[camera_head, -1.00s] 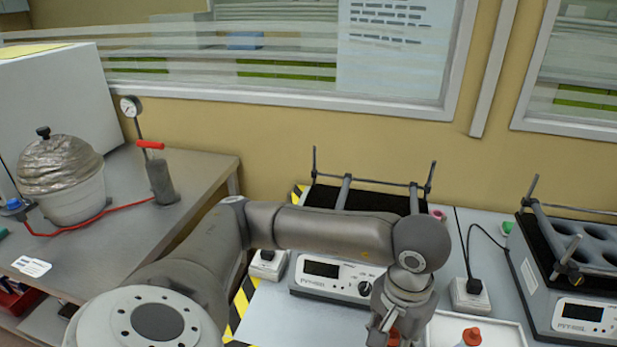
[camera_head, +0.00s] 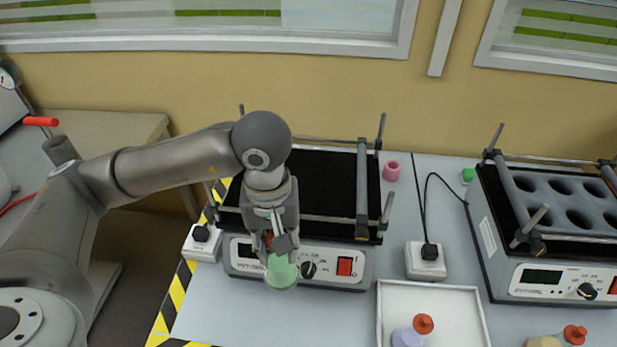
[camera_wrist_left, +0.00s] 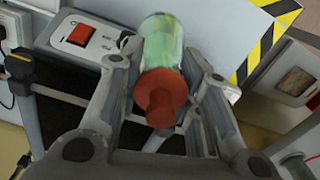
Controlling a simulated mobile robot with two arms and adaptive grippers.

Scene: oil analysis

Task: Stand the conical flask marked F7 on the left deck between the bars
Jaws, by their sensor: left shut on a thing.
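My left gripper (camera_head: 277,243) is shut on a conical flask (camera_head: 281,274) with pale green contents and a red stopper. In the left wrist view the red stopper (camera_wrist_left: 160,95) faces the camera and the green body (camera_wrist_left: 164,42) lies between the fingers. No F7 mark is legible. The flask is in front of the left shaker's control panel (camera_head: 330,268), overlapping it in the head view. The left deck (camera_head: 325,180) is a black mat with a grey bar (camera_head: 362,190) at its right. My arm hides part of its left side. My right gripper is out of view.
A second shaker (camera_head: 560,265) with a holed rack stands at the right. A white tray (camera_head: 450,298) holds a purple flask (camera_head: 407,337) with a red stopper. A yellowish flask (camera_head: 545,342) is right of it. A pink ring (camera_head: 392,170) and socket box (camera_head: 425,262) flank the left shaker.

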